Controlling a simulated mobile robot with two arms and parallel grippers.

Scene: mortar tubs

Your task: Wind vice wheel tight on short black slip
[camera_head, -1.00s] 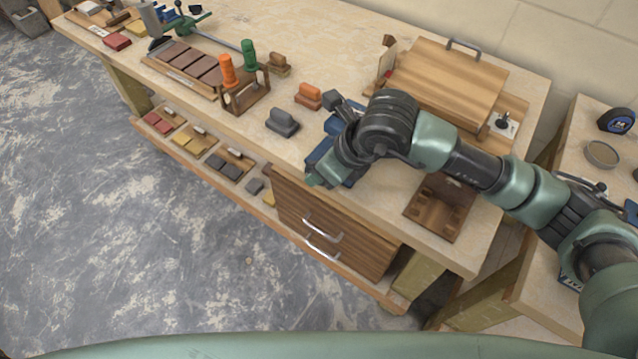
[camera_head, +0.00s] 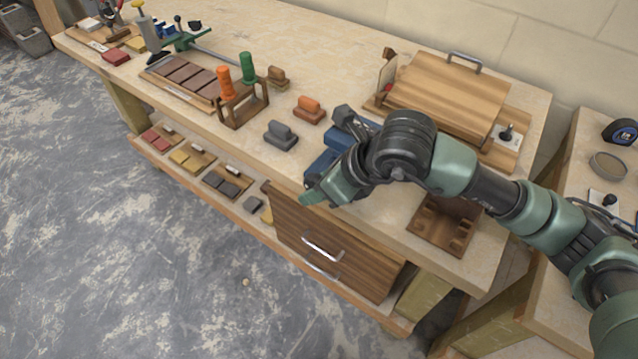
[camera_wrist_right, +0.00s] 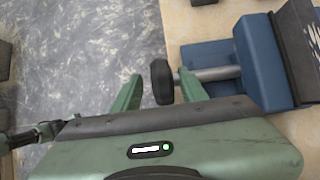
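The blue vice (camera_head: 342,137) sits at the bench's front edge, partly hidden by my right arm. In the right wrist view its blue body (camera_wrist_right: 262,62) and metal screw (camera_wrist_right: 218,73) show. The black vice wheel (camera_wrist_right: 162,84) is on the screw's end. My right gripper (camera_wrist_right: 159,75) is open, with one finger on each side of the wheel and a gap at the left finger. In the head view the right gripper (camera_head: 318,190) is at the front edge. A dark piece (camera_wrist_right: 300,45) stands at the vice's far side; I cannot tell if it is the short black slip.
Grey (camera_head: 280,135) and orange (camera_head: 308,110) blocks stand left of the vice. A wooden rack (camera_head: 243,105) holds orange and green handles. A wooden board with a handle (camera_head: 450,90) lies behind. Drawers (camera_head: 320,240) are below; black slips (camera_head: 228,184) lie on the lower shelf.

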